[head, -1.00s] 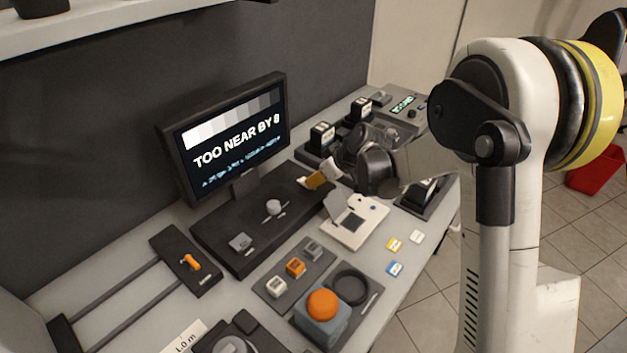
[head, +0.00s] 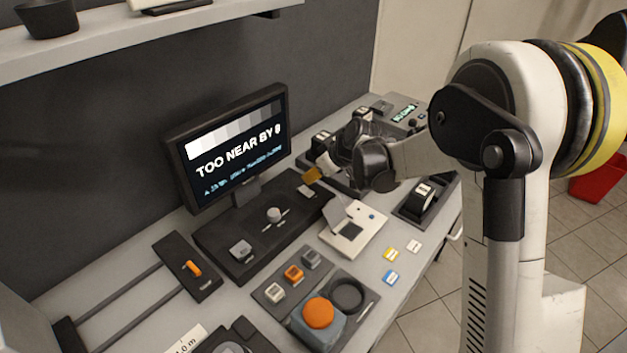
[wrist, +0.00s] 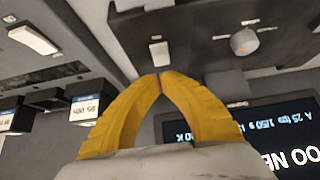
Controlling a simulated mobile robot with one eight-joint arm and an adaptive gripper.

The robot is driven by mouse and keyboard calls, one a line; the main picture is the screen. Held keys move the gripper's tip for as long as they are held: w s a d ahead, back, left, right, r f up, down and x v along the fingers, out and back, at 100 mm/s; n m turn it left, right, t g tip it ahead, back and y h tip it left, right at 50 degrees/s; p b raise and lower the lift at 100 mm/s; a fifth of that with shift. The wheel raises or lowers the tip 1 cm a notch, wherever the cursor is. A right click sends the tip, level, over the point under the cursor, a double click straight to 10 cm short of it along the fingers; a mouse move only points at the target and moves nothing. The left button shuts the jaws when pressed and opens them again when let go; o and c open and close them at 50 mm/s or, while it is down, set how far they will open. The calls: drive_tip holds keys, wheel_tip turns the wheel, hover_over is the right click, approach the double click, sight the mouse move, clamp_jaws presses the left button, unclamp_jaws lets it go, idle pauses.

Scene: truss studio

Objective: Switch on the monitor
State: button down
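The monitor (head: 236,150) stands at the back of the desk. Its screen is lit, with grey bars, the words "TOO NEAR BY" and a digit, and smaller blue text; part of it shows upside down in the wrist view (wrist: 258,140). A black console (head: 225,243) before it carries a knob (head: 274,214), a square grey key (head: 241,250) and a small pale rocker switch (head: 307,191). In the wrist view the rocker (wrist: 159,54) is just beyond my fingertips. My gripper (head: 309,177) has yellow fingers, tips together and empty (wrist: 161,75), above the console's right end. Contact with the rocker cannot be told.
A white device with a raised lid (head: 354,233) stands right of the console. Black units with pale labels (head: 322,140) stand behind my gripper. An orange dome button (head: 319,312), a small button block (head: 285,282) and a slider (head: 188,267) are in front. A shelf (head: 130,45) hangs above.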

drive_tip(key=s+d+f+p+v, duration=0.1)
drive_tip(key=p+v, duration=0.1)
drive_tip(key=v, duration=0.8)
drive_tip(key=shift+s+d, duration=0.15)
drive_tip(key=shift+d, duration=0.05)
drive_tip(key=shift+f, duration=0.1)
drive_tip(key=s+d+r+m+h+b, duration=0.1)
drive_tip(key=s+d+r+m, duration=0.15)
drive_tip(key=s, duration=0.45)
drive_tip(key=s+d+r+m+h+b, duration=0.1)
drive_tip(key=s+d+r+m+h, duration=0.1)
drive_tip(key=s+r, duration=0.35)
drive_tip(key=s+d+f+m+t+h+b, duration=0.1)
drive_tip(key=s+d+m, duration=0.1)
drive_tip(key=s, duration=0.5)
drive_tip(key=s+d+f+m+h, duration=0.1)
drive_tip(key=s+d+f+m, duration=0.1)
drive_tip(key=s, duration=0.6)
drive_tip(key=shift+d+f+t+b, duration=0.35)
drive_tip(key=shift+d+t+b, duration=0.05)
drive_tip(key=shift+d, duration=0.05)
drive_tip(key=shift+m, duration=0.25)
